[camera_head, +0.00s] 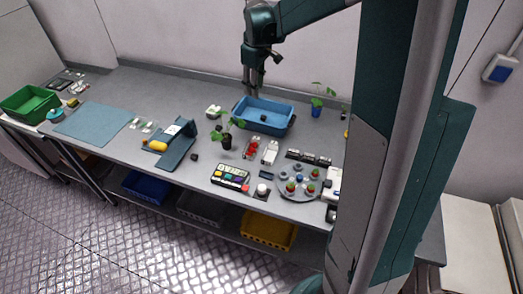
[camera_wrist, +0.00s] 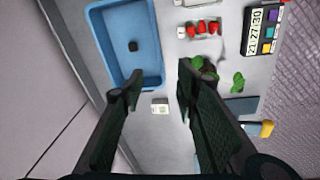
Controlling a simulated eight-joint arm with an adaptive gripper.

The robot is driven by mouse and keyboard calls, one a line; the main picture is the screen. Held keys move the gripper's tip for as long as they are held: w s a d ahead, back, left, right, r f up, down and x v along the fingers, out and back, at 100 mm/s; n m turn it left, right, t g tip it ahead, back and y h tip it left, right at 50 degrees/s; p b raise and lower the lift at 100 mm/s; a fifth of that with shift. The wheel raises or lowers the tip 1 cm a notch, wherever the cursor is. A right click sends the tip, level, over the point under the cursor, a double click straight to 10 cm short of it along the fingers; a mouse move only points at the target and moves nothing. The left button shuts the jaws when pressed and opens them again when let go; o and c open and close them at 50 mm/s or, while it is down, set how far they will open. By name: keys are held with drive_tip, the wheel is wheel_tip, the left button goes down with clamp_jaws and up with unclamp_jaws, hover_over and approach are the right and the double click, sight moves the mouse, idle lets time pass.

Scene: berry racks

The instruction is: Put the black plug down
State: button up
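A small black block, which looks like the black plug (camera_wrist: 133,46), lies on the floor of the blue tray (camera_wrist: 152,82). In the head view the black plug (camera_head: 263,117) is a small dark spot inside the same blue tray (camera_head: 291,124). My gripper (camera_wrist: 157,84) is open, with nothing between its two dark fingers. In the head view my gripper (camera_head: 253,88) hangs pointing down at the tray's back left corner, above the table. The plug is apart from the fingers and beyond their tips in the wrist view.
A small white box (camera_head: 213,111) and a potted plant (camera_head: 227,139) stand left of the tray. Red berries (camera_head: 250,150) on a rack, a display box (camera_head: 230,177) and a round grey plate (camera_head: 299,193) are in front. A blue mat (camera_head: 93,121) lies left.

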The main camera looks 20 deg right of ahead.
drive_tip(key=s+a+r+m+t, duration=0.15)
drive_tip(key=s+a+r, duration=0.25)
drive_tip(key=s, duration=0.5)
drive_tip(key=s+a+r+m+t, duration=0.1)
drive_tip(key=s+a+r+m, duration=0.1)
drive_tip(key=s+a+r, duration=0.5)
drive_tip(key=s+a+f+m+t, duration=0.1)
drive_tip(key=s+f, duration=0.1)
drive_tip(key=s, duration=0.8)
drive_tip(key=s+a+f+m+t, duration=0.2)
drive_tip(key=s+f, duration=0.1)
drive_tip(key=s, duration=0.7)
drive_tip(key=shift+a+f, duration=0.2)
drive_tip(key=shift+f, duration=0.1)
wheel_tip(320, 180, down, 23)
drive_tip(key=b, duration=2.3)
drive_tip(key=shift+r, duration=0.2)
